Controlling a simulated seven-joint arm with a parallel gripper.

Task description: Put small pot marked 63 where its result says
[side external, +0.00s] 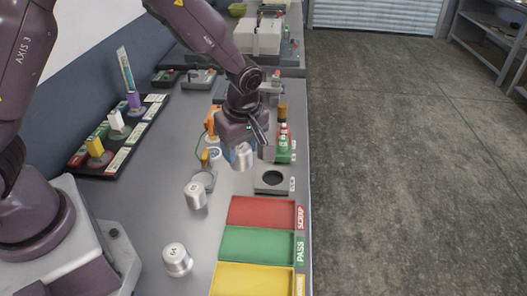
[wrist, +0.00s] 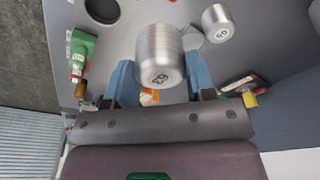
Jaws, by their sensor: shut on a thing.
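A small silver pot (side external: 242,157) is held in my gripper (side external: 243,146), above the bench. In the wrist view the pot (wrist: 160,48) sits between the two blue fingers of my gripper (wrist: 160,82). The black number on its end looks like 63 but is too small to be sure. A red tray (side external: 262,212) labelled SCRAP and a green tray (side external: 257,246) labelled PASS lie along the right bench edge. A yellow tray (side external: 252,280) is in front of them; its label is cut off.
Two other silver pots stand on the bench, one near the middle (side external: 196,196) and one nearer the front (side external: 177,261). A grey block with a dark round opening (side external: 272,180) lies behind the red tray. A rack with coloured items (side external: 118,133) stands at left.

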